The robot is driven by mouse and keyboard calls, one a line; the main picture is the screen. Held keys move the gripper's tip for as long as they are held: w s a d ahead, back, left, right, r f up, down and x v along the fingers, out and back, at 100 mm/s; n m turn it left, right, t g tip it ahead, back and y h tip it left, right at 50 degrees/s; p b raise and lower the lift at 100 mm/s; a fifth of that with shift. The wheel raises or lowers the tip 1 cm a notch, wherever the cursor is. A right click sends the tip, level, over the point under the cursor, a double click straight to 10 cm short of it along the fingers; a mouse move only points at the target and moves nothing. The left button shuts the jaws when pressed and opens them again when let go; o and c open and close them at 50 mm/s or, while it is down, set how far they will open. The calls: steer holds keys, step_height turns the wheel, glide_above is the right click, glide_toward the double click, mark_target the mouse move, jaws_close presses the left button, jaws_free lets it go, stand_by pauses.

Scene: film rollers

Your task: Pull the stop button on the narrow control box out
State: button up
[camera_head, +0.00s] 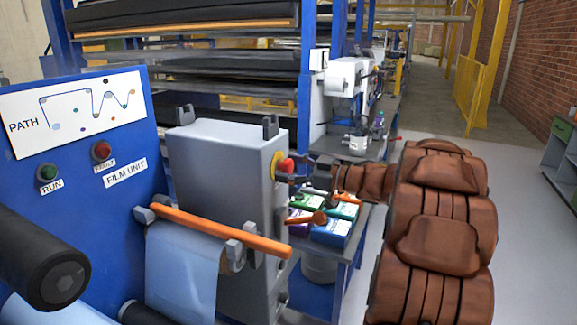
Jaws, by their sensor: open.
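The narrow control box (222,168) is a tall grey metal housing left of centre. On its right-hand narrow face a red stop button (286,166) sits on a yellow round plate (276,168). My gripper (301,170) is dark grey, at the end of my brown padded arm that reaches in from the right. It is open, just right of the button and at about its height. Whether the fingers touch the button or stand around it I cannot tell; they are small and partly hidden.
A blue FILM UNIT panel (92,215) with green and red lamps stands left. An orange bar (220,230) crosses in front of the box, above pale film (180,268). A bench with coloured cartons (333,231) lies behind and below my gripper. Floor is open at right.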

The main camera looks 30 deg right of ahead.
steer(key=shift+c, duration=0.2)
jaws_close()
stand_by(0.6)
